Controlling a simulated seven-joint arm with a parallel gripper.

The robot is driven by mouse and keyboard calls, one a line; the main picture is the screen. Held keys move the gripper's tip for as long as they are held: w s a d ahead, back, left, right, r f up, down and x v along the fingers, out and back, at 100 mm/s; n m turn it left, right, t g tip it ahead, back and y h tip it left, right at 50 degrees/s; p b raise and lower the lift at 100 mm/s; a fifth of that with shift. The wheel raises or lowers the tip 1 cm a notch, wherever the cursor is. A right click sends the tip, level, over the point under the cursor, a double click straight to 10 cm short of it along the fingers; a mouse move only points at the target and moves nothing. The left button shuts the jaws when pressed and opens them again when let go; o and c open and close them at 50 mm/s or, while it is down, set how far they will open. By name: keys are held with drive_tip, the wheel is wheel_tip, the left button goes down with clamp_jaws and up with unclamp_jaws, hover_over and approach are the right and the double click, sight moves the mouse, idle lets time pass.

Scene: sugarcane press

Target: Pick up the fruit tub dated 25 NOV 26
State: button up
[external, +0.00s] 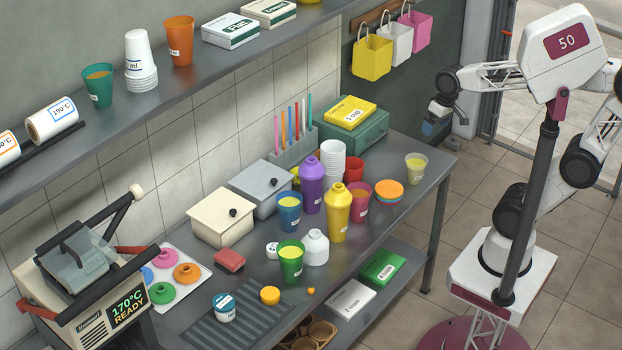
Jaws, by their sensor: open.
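No date reading 25 NOV 26 is legible in the external view. A small round white tub with a blue band (225,307) stands on the dark ribbed mat at the counter's front left; its print is too small to read. A smaller white round container (272,250) sits behind the green cup, partly hidden; I cannot tell whether it is a fruit tub. My gripper (436,129) is raised beyond the counter's right end, far from both, open and holding nothing visible.
The counter (405,215) holds several cups, a purple shaker (312,185), a yellow shaker (337,213), and two lidded bins (221,217) (262,187). A press (95,285) reading 170°C READY stands at left. A shelf (180,90) overhangs the back.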

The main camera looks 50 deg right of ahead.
drive_tip(key=w+a+f+m+g+y, duration=0.1)
drive_tip(key=w+a+f+m+y, duration=0.1)
drive_tip(key=w+a, duration=0.8)
drive_tip(key=w+a+f+m+g+y, duration=0.15)
drive_tip(key=w+a, duration=0.35)
drive_tip(key=a, duration=0.9)
drive_tip(key=w+a+f+m+g+y, duration=0.1)
drive_tip(key=w+a+m+g+y, duration=0.15)
drive_tip(key=w+a, duration=0.75)
drive_tip(key=m+g+y, duration=0.2)
drive_tip(key=m+y, duration=0.3)
drive_tip(key=m, duration=0.1)
approach(226, 299)
drive_tip(key=a+f, duration=0.2)
drive_tip(key=shift+s+a+f, duration=0.35)
drive_tip(key=shift+a+f, duration=0.05)
drive_tip(key=shift+a, duration=0.05)
drive_tip(key=shift+x, duration=1.3)
drive_tip(key=shift+x, duration=2.6)
